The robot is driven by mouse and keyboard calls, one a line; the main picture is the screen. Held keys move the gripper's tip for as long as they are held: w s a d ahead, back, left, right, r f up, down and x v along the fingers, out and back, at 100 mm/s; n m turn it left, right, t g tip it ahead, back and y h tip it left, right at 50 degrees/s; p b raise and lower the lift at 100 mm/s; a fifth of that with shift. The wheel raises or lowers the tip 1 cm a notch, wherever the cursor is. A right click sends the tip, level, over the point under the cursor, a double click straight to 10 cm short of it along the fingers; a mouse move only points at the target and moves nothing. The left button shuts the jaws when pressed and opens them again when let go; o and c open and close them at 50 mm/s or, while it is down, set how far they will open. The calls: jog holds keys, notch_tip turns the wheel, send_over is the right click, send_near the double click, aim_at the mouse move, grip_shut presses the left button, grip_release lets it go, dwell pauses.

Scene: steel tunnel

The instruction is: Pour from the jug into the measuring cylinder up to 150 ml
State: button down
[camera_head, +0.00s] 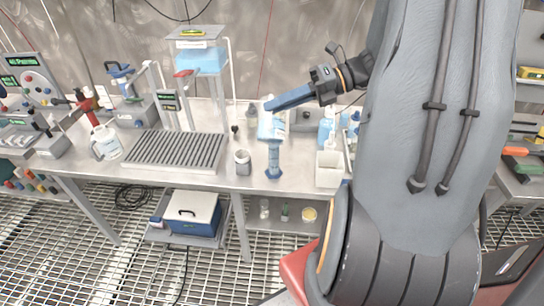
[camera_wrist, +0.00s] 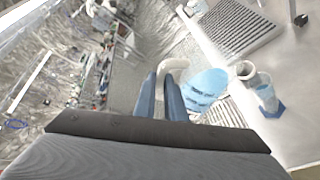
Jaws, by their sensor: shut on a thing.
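The jug (camera_head: 271,124) is pale and translucent with light blue liquid in it. My gripper (camera_head: 278,103) is shut on its handle and holds it above the bench; the jug also shows in the wrist view (camera_wrist: 206,88), beside my fingers (camera_wrist: 160,98). The measuring cylinder (camera_head: 273,158) stands upright on its blue foot near the bench's front edge, just below the jug in the head view. In the wrist view the cylinder (camera_wrist: 259,88) shows to the right of the jug, with its open rim visible. I cannot make out the cylinder's level or any stream.
A grey metal cup (camera_head: 242,162) stands left of the cylinder and a white open bin (camera_head: 329,169) right of it. A ribbed rack (camera_head: 174,151) fills the bench further left. A raised stand with a blue tank (camera_head: 203,61) is behind. Blue bottles (camera_head: 326,131) stand back right.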

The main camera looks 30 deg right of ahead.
aim_at(278, 134)
jog(key=shift+s, duration=0.1)
jog(key=shift+s+a+f+n+t+h+b, duration=0.2)
jog(key=shift+s+a+n+t, duration=0.1)
jog(key=shift+n, duration=0.15)
jog(key=shift+s+a+f+n+t+h+b, duration=0.1)
jog(key=shift+s+a+f+n+t+h, duration=0.15)
jog(key=shift+n, duration=0.2)
jog(key=shift+d, duration=0.1)
jog(key=f+n+b, duration=0.1)
jog(key=f+t+h+b, duration=0.1)
jog(key=b, duration=0.1)
jog(key=shift+s+a+n, duration=0.2)
jog(key=shift+s+n, duration=0.15)
jog(key=shift+n, duration=0.05)
jog(key=shift+s+a+f+n+t+b, duration=0.1)
jog(key=shift+f+n+t+b, duration=0.25)
jog(key=shift+b, duration=0.25)
jog(key=shift+r, duration=0.1)
jog(key=f+n+b, duration=0.1)
jog(key=b, duration=0.1)
jog(key=f+t+h+b, duration=0.1)
jog(key=f+b, duration=0.1)
jog(key=f+n+b, duration=0.1)
jog(key=b, duration=0.2)
jog(key=shift+w+f+n+t, duration=0.15)
jog(key=shift+w+n+t, duration=0.1)
jog(key=shift+n+t, duration=0.15)
